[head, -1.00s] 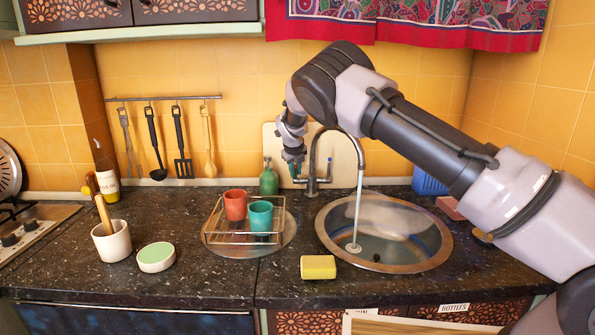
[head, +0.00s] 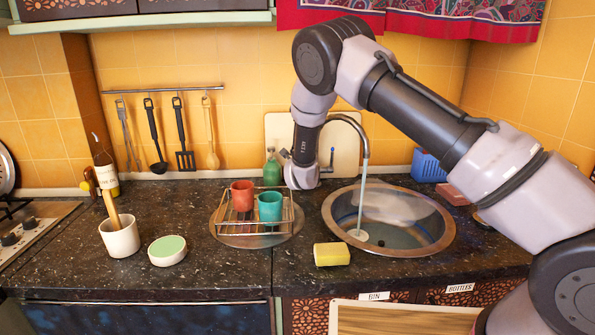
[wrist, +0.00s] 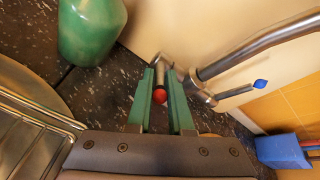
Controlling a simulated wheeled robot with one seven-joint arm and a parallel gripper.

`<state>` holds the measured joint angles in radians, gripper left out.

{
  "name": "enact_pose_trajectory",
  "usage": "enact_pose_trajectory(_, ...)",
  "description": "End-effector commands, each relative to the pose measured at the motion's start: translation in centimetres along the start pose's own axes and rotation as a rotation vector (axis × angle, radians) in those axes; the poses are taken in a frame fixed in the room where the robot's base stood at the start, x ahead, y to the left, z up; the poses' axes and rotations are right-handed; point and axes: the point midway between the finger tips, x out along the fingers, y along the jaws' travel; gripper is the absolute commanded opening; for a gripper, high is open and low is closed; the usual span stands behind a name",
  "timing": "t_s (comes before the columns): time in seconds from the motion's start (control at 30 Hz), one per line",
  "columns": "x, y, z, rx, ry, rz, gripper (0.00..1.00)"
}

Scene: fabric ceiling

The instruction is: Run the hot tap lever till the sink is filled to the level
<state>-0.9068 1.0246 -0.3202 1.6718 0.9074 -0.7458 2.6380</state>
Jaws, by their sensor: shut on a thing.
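The metal tap (head: 349,118) arches over the round steel sink (head: 446,236), and a stream of water (head: 362,190) falls from its spout. Water (head: 397,236) lies in the bowl, below the rim. A pale round patch shows where the stream lands, with a dark spot beside it. In the wrist view, my gripper (wrist: 160,92) has its green fingers shut on the red-tipped hot lever (wrist: 160,97) beside the tap body. The cold lever with a blue tip (wrist: 260,84) sticks out to the right. In the head view my wrist hides the fingers and the hot lever.
A green bottle (head: 272,171) stands left of my wrist. A wire rack (head: 232,234) with red and teal cups is left of the sink. A yellow sponge (head: 331,254) lies in front, a blue basket (head: 428,165) behind right. A pale board leans behind the tap.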

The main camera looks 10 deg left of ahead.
Motion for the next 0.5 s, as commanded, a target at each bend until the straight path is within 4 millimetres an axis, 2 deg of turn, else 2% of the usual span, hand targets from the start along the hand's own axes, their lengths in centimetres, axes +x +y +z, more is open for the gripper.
enact_pose_trajectory(0.5,0.10,0.05,-0.23,0.001,-0.038,-0.024,0.00)
